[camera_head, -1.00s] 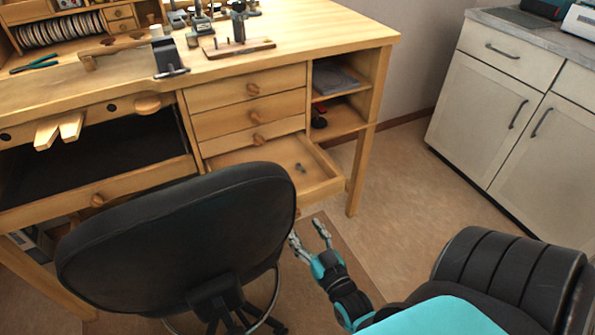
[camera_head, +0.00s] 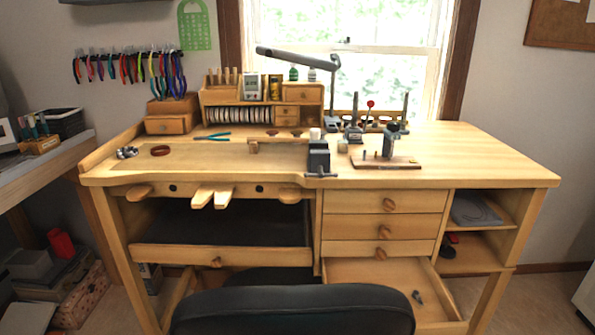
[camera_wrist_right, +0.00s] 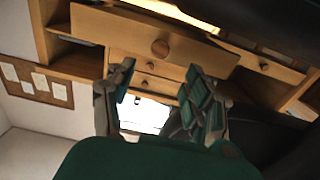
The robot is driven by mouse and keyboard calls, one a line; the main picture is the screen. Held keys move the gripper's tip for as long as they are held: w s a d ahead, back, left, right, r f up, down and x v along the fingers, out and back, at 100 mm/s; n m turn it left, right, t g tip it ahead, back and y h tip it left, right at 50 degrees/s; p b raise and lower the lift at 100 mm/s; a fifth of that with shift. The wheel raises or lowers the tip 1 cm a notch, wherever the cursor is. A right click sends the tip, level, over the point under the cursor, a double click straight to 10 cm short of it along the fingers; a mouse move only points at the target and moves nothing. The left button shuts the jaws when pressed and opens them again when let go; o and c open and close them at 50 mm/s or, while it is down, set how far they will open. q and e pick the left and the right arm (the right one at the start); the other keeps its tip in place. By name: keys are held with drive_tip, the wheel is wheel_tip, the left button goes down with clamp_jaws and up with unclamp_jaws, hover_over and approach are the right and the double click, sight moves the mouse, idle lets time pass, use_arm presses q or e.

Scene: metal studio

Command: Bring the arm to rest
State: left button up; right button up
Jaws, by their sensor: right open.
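My right gripper (camera_wrist_right: 158,100) shows in the right wrist view, its two fingers spread apart with nothing between them. Beyond the fingers are wooden drawer fronts with round knobs (camera_wrist_right: 160,47) of the workbench. Neither of my arms shows in the head view. My left gripper is in neither view.
The wooden workbench (camera_head: 480,165) fills the head view, with tools on its top. Its lowest right drawer (camera_head: 350,270) is pulled out and holds a small grey item (camera_head: 417,296). A black chair (camera_head: 290,312) stands in front. Free floor (camera_head: 540,305) lies at the right.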

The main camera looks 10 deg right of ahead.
drive_tip(key=s+a+f+n+g+y, duration=0.15)
drive_tip(key=a+f+g, duration=0.25)
drive_tip(key=f, duration=0.5)
drive_tip(key=s+a+f+n+g+y, duration=0.1)
drive_tip(key=s+a+f+g+y, duration=0.15)
drive_tip(key=f, duration=0.75)
drive_tip(key=s+a+f+n+g+y, duration=0.1)
drive_tip(key=s+a+f+g, duration=0.25)
drive_tip(key=f, duration=0.55)
drive_tip(key=s+f+n+g, duration=0.2)
drive_tip(key=s+f+g, duration=0.3)
drive_tip(key=s+f, duration=0.2)
use_arm(q)
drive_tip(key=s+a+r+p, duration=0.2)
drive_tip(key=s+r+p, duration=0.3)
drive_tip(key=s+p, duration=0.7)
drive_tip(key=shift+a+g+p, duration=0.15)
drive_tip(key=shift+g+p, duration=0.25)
drive_tip(key=shift+p, duration=0.55)
use_arm(e)
drive_tip(key=s+d+r, duration=0.1)
drive_tip(key=s+r, duration=0.1)
drive_tip(key=s, duration=0.4)
drive_tip(key=s+d+r+g+h, duration=0.1)
drive_tip(key=s+r, duration=0.2)
drive_tip(key=s, duration=0.4)
drive_tip(key=shift+s+r+g, duration=0.2)
drive_tip(key=shift+r+g, duration=0.05)
drive_tip(key=shift+g, duration=0.05)
